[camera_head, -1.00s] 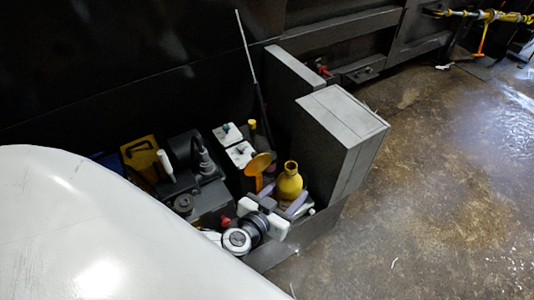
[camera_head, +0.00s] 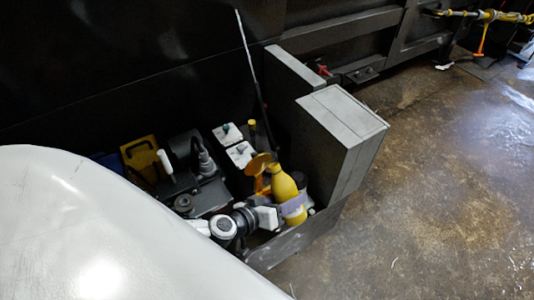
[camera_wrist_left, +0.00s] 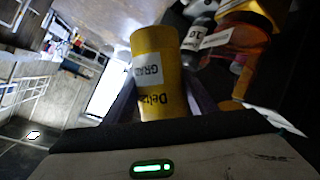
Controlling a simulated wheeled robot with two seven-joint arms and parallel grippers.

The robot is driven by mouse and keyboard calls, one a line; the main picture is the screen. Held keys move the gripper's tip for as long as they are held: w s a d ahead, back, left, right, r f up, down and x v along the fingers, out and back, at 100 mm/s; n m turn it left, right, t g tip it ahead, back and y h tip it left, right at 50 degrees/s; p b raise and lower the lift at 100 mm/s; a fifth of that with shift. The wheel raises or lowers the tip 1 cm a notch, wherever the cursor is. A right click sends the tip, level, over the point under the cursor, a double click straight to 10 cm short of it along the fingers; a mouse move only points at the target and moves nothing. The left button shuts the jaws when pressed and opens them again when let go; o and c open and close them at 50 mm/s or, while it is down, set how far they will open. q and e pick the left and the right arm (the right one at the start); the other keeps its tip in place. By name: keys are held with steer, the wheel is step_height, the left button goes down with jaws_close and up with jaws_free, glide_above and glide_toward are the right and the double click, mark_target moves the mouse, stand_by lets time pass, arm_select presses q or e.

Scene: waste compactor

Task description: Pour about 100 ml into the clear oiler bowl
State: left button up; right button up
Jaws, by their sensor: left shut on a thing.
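My left gripper (camera_head: 291,205) is shut on a yellow bottle (camera_head: 284,185). In the head view the bottle leans, with its narrow neck up and to the left, close to an orange funnel-like piece (camera_head: 258,164). The bottle (camera_wrist_left: 156,80) also shows in the left wrist view between the fingers, with a white label and upside-down dark lettering. An amber, see-through-looking part (camera_wrist_left: 243,62) is to its right there. I cannot clearly make out the clear oiler bowl, and no liquid stream is visible. My right gripper is not in view.
A grey box (camera_head: 343,118) stands behind right, and a thin upright rod (camera_head: 248,60) rises behind. A yellow container (camera_head: 140,158) is farther left. The floor at right is open.

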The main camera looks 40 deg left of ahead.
arm_select(q)
steer(key=shift+d+f+n+h, duration=0.15)
steer(key=shift+d+n+h, duration=0.1)
steer(key=shift+n+h, duration=0.35)
steer(key=f+b, duration=0.1)
steer(key=b, duration=0.1)
steer(key=f+n+b, duration=0.1)
steer(key=b, duration=0.1)
steer(key=shift+s+d+f+h, duration=0.15)
steer(key=shift+d+f+h, duration=0.25)
steer(key=shift+d+r+n, duration=0.2)
steer(key=shift+r+n, duration=0.3)
steer(key=shift+r, duration=0.15)
steer(key=shift+s+d+r+h, duration=0.1)
steer(key=shift+d+h, duration=0.05)
steer(key=shift+h, duration=0.25)
steer(key=shift+d+n+h+b, duration=0.2)
steer(key=shift+n+h+b, duration=0.3)
steer(key=shift+n+b, duration=0.3)
steer(key=shift+r, duration=0.2)
steer(key=shift+n, duration=0.3)
steer(key=shift+n+h, duration=0.3)
steer(key=shift+h, duration=0.2)
steer(key=shift+r+n, duration=0.3)
steer(key=shift+r, duration=0.2)
